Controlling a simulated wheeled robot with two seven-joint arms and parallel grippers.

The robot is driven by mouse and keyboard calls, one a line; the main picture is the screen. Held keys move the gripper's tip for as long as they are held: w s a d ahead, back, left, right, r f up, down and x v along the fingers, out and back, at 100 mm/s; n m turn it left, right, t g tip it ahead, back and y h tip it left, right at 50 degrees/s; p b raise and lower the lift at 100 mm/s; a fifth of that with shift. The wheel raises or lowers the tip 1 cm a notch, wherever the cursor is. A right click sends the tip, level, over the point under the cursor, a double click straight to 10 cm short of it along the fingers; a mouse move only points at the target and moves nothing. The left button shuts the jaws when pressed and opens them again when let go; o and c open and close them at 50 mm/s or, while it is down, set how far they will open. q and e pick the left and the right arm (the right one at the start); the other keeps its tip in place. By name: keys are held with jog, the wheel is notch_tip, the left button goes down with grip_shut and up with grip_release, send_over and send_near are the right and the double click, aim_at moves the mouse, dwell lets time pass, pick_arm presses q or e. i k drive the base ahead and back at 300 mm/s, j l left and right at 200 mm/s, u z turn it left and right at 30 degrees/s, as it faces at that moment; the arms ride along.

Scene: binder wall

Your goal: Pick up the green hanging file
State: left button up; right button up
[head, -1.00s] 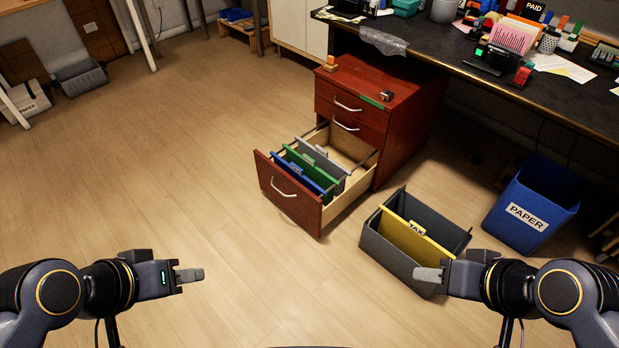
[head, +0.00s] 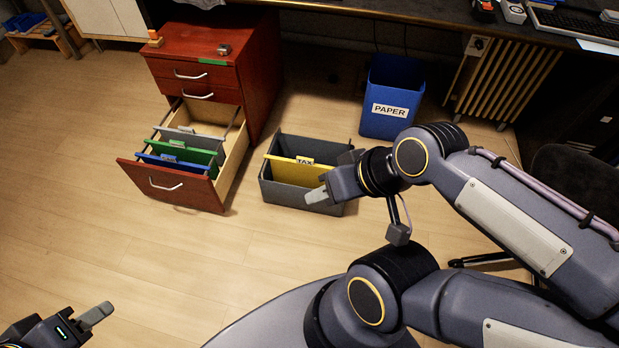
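The green hanging file (head: 200,154) hangs in the open bottom drawer (head: 150,180) of a red wooden cabinet (head: 222,58). It sits between a blue file (head: 172,164) in front and a grey file (head: 190,137) behind. My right gripper (head: 318,197) is at the front right corner of a dark grey box, to the right of the drawer; I cannot tell whether it touches the box. Its fingers overlap in this view, so its opening is unclear. My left gripper (head: 98,316) is at the lower left, away from the drawer, its fingers also seen edge-on.
The dark grey box (head: 280,193) on the floor holds a yellow file (head: 292,172) labelled TAX. A blue PAPER bin (head: 392,95) and a radiator (head: 505,80) stand behind to the right. The black desk (head: 380,18) overhangs. The floor in front of the drawer is clear.

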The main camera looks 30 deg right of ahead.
aim_at(179, 149)
jog(key=i+j+z, duration=0.1)
jog(key=i+z, duration=0.2)
jog(key=i, duration=0.2)
jog(key=i+j+z, duration=0.25)
jog(key=i, duration=0.25)
jog(key=i+j+z, duration=0.3)
jog(key=i, duration=0.15)
jog(key=l, duration=0.1)
